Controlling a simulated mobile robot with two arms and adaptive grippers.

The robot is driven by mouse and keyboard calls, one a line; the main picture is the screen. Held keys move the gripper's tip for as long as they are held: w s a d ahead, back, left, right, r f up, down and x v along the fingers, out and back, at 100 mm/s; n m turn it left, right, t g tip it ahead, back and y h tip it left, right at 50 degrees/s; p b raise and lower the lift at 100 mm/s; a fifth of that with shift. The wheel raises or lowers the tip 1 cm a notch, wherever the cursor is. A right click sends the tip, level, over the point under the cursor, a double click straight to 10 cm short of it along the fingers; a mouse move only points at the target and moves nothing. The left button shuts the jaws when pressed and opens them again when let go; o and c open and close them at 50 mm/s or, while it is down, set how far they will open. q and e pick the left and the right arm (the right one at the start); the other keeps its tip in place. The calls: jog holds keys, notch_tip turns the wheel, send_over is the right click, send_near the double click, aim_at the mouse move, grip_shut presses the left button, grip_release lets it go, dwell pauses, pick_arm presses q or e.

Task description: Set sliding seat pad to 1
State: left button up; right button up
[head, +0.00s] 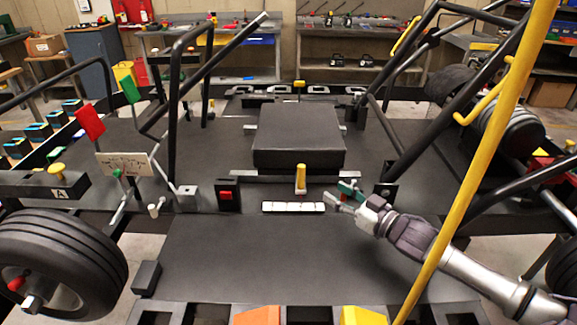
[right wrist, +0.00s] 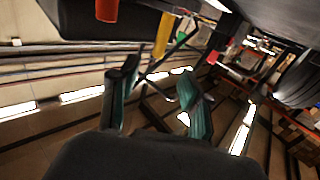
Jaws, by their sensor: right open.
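The black seat pad (head: 300,135) lies flat on the kart's dark deck in the middle of the head view. A yellow upright handle (head: 300,178) stands at its front edge, by a dark cross rail. A white strip (head: 293,207) with small marks lies in front of the handle; I cannot read the marks. My right gripper (head: 342,194) is open and empty, just right of the handle and apart from it. Its teal-padded fingers (right wrist: 158,80) show spread in the right wrist view, with a yellow piece (right wrist: 163,35) beyond them. My left gripper is not in view.
A red switch in a black box (head: 226,195) stands left of the strip. A yellow slanted bar (head: 478,165) crosses in front of my right arm. Black frame tubes (head: 172,120) rise on both sides. The front deck (head: 250,255) is clear.

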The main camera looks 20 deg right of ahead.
aim_at(304, 173)
jog(key=p+x, duration=0.1)
jog(key=x, duration=1)
jog(key=shift+w+a+r, duration=0.1)
jog(key=shift+w+r, duration=0.05)
jog(key=shift+w, duration=0.15)
jog(key=shift+w+a, duration=0.1)
jog(key=shift+w, duration=0.2)
jog(key=shift+w+a, duration=0.1)
jog(key=shift+w, duration=0.15)
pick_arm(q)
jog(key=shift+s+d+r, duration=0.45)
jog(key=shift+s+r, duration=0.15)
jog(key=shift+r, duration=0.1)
pick_arm(e)
jog(key=shift+c, duration=0.4)
grip_shut()
